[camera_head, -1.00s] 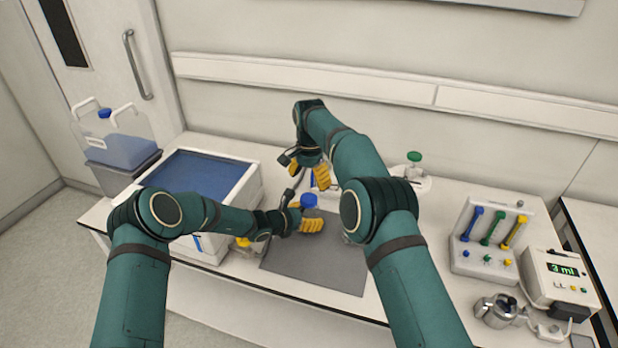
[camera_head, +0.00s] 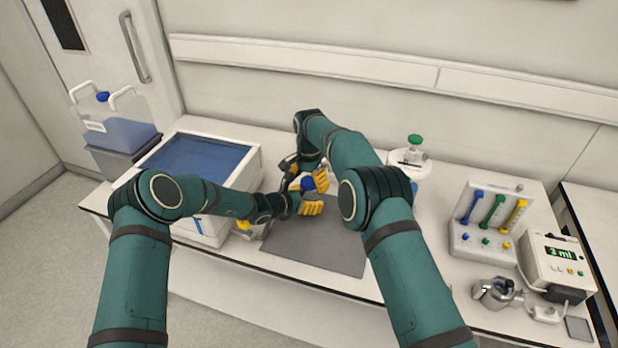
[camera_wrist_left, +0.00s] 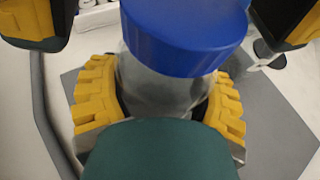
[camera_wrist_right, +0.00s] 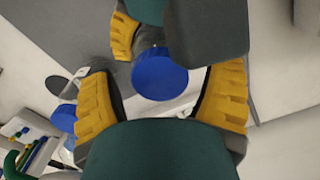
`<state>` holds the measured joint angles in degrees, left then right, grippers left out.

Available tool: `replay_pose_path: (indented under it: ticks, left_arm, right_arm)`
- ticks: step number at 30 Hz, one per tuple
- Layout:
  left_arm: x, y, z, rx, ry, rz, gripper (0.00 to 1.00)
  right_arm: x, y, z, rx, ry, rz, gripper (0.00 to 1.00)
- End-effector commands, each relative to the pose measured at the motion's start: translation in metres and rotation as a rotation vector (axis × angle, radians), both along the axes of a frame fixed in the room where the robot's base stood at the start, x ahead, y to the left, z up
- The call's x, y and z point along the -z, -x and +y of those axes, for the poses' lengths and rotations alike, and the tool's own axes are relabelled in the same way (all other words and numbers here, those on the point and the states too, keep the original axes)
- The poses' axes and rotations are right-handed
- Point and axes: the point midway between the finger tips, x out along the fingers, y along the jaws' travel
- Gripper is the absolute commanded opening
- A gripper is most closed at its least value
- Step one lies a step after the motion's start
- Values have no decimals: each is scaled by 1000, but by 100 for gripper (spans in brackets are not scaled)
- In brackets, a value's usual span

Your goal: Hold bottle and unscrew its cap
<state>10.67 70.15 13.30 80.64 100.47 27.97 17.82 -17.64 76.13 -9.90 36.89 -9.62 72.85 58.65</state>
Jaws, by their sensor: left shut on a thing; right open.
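The bottle is a clear one (camera_wrist_left: 160,92) with a blue cap (camera_wrist_left: 185,35). In the left wrist view my left gripper (camera_wrist_left: 160,105) is shut on its body below the cap. In the head view my left gripper (camera_head: 310,207) holds it above the grey mat, and the blue cap shows between the two grippers (camera_head: 307,184). My right gripper (camera_head: 308,181) is open at the cap. In the right wrist view its yellow fingers (camera_wrist_right: 165,100) stand apart on either side of the blue cap (camera_wrist_right: 160,75), with gaps visible. Most of the bottle is hidden in the head view.
A grey mat (camera_head: 325,250) lies under the grippers. A blue-filled white tub (camera_head: 255,180) stands left. On the right are a rack with coloured handles (camera_head: 493,240), a metal vessel (camera_head: 493,292) and a device reading 3 ml (camera_head: 550,265). A green-knobbed item (camera_head: 414,141) stands behind.

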Motion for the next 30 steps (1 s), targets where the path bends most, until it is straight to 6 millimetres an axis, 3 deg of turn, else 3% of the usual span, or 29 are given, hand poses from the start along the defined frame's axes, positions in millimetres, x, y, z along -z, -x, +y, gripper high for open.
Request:
replay_pose_path:
  ticks: [4,10,14,22,30]
  left_arm:
    - [0,0,0,0,1,-1,0]
    - [0,0,0,0,1,-1,0]
    - [0,0,0,0,1,-1,0]
    - [0,0,0,0,1,-1,0]
    - [0,0,0,0,1,-1,0]
  right_arm:
    - [0,0,0,0,0,0,76]
    - [0,0,0,0,0,0,6]
    - [0,0,0,-17,0,0,6]
    - [-1,0,0,-263,-1,-2,6]
    - [-1,0,0,-289,-2,-3,6]
